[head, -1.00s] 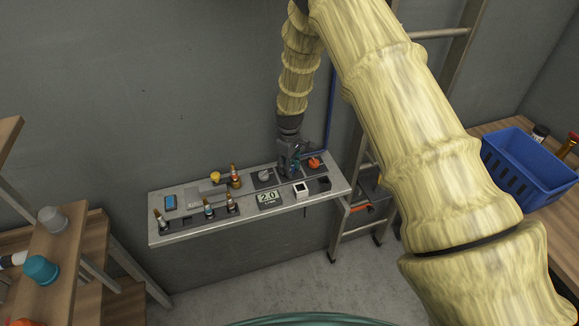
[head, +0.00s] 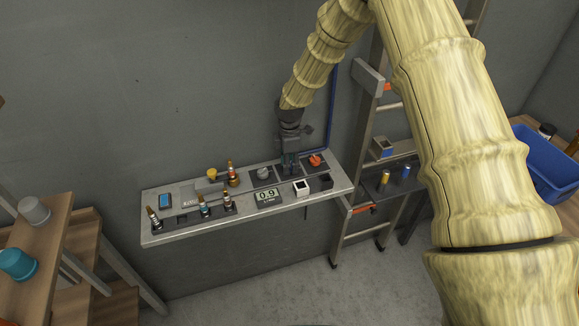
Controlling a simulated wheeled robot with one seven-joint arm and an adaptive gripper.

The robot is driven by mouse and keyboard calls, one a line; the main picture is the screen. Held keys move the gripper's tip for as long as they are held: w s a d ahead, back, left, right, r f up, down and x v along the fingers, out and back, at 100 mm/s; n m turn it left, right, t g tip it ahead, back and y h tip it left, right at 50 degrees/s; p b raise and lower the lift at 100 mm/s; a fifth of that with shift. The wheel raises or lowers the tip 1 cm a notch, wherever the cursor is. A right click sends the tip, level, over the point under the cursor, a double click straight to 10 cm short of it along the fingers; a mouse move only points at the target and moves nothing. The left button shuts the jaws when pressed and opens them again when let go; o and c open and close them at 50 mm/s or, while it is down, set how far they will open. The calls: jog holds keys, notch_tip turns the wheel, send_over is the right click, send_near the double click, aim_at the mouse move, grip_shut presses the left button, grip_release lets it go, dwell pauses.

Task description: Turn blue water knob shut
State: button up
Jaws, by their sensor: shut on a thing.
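My gripper (head: 290,170) points down onto the wall panel (head: 165,236) from above, its jaws shut around the blue water knob. The fingers hide nearly all of the knob, so its angle cannot be told. The knob's place is between a grey knob (head: 263,173) on the left and an orange-red knob (head: 315,159) on the right. A small display (head: 267,196) in front of the grey knob reads 0.9.
Several small fittings (head: 204,207) stand at the panel's left part. A blue hose (head: 331,110) runs down the wall behind my gripper. A ladder (head: 352,190) leans right of the panel. A blue basket (head: 545,165) stands farther right.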

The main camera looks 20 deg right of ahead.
aim_at(290, 163)
jog(key=n, duration=0.4)
jog(key=shift+b, duration=0.4)
jog(key=shift+n, duration=1.9)
jog(key=shift+r+n, duration=0.1)
jog(key=shift+n, duration=0.2)
jog(key=o, duration=1.1)
jog(key=shift+c, duration=0.2)
notch_tip(290, 163, up, 12)
